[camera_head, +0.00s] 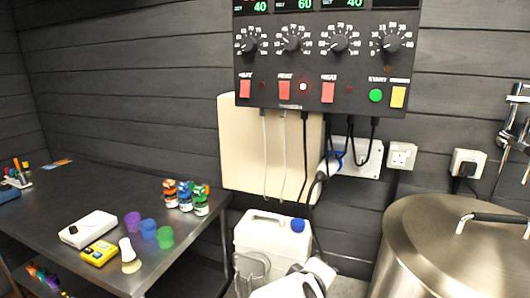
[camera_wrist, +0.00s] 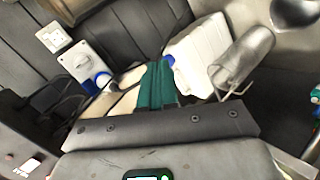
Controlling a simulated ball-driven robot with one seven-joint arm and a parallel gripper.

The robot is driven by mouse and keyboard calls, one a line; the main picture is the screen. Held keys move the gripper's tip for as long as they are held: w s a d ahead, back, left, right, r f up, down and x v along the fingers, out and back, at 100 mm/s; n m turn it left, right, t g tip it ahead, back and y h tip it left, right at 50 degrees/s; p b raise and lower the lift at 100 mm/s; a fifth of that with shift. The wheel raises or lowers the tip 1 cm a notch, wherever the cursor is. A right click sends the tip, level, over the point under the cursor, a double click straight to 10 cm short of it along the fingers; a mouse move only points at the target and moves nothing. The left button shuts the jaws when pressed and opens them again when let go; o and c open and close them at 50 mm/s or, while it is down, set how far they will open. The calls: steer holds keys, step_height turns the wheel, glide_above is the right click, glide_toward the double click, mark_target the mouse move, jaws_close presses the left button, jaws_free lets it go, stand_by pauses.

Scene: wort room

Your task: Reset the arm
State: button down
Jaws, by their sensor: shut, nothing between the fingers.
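My gripper shows in the wrist view with its teal fingers (camera_wrist: 161,75) pressed together and nothing between them. The fingers point toward the white jerrycan and the wall behind. In the head view only a white part of my arm shows at the bottom centre, in front of the white jerrycan (camera_head: 270,240); the fingertips cannot be made out there. The jerrycan, with its blue cap, also shows in the wrist view (camera_wrist: 203,50).
A steel table (camera_head: 100,190) at the left holds cups, jars, a white device and a yellow meter. A control panel (camera_head: 320,60) hangs on the wall, with cables below. A large steel kettle (camera_head: 420,240) stands at the right. A clear jug (camera_head: 250,268) is near my arm.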

steer(key=s+d+f+m+g+y, duration=0.2)
steer(key=s+d+f+m+g, duration=0.2)
steer(key=s+d+f, duration=1.1)
steer(key=s+f+m+g+y, duration=0.1)
steer(key=s+f, duration=0.3)
steer(key=s, duration=0.6)
steer(key=s+d+f+m+g+y, duration=0.1)
steer(key=s+f+m+g+y, duration=0.1)
steer(key=s, duration=0.9)
step_height(320, 180, down, 3)
steer(key=shift+f+m+g, duration=0.1)
steer(key=shift+m+g, duration=0.8)
steer(key=shift+m, duration=0.3)
steer(key=shift+s+d, duration=0.1)
